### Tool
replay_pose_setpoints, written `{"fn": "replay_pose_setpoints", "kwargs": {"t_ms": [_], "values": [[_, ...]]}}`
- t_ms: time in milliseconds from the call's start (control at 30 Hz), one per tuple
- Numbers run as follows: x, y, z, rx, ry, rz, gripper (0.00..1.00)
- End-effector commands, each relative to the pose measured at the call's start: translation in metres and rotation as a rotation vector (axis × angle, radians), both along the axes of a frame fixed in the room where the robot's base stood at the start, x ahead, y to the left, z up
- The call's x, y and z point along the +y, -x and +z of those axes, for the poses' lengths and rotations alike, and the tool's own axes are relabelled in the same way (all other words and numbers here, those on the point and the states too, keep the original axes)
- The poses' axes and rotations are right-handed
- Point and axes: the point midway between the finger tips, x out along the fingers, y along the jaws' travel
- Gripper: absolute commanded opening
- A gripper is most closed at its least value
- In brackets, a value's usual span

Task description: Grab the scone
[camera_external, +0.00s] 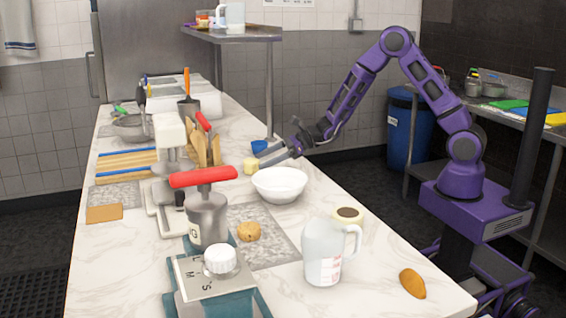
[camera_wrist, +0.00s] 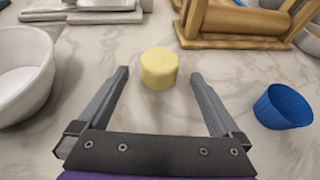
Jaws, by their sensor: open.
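A small pale-yellow, round, flat-topped piece, which looks like the scone (camera_external: 250,165), stands on the marble counter (camera_external: 345,210) behind the white bowl. In the wrist view the yellow piece (camera_wrist: 159,68) is upright, centred between my fingertips and slightly beyond them, with a gap on both sides. My gripper (camera_external: 268,158) is open and empty, reaching low over the counter from the right. The wrist view shows both fingers of my gripper (camera_wrist: 159,76) spread apart. A golden-brown lumpy baked piece (camera_external: 248,231) lies nearer the camera, beside the red-handled press; I cannot tell its kind.
The white bowl (camera_external: 279,185) is close to my gripper, left in the wrist view (camera_wrist: 22,75). A blue cup (camera_wrist: 284,107) stands to the right there, and a wooden rack (camera_wrist: 245,24) behind. A measuring jug (camera_external: 323,255) and brown oval item (camera_external: 412,283) are nearer the camera.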

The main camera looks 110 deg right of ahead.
Motion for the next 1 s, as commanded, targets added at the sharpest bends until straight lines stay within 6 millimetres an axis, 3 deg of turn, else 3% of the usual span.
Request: {"fn": "replay_pose_setpoints", "kwargs": {"t_ms": [333, 633, 1000], "values": [[-0.006, -0.042, -0.017, 0.000, 0.000, 0.001, 1.00], [-0.007, -0.047, -0.019, 0.000, 0.000, 0.000, 1.00], [-0.007, -0.047, -0.019, 0.000, 0.000, 0.000, 0.35]]}}
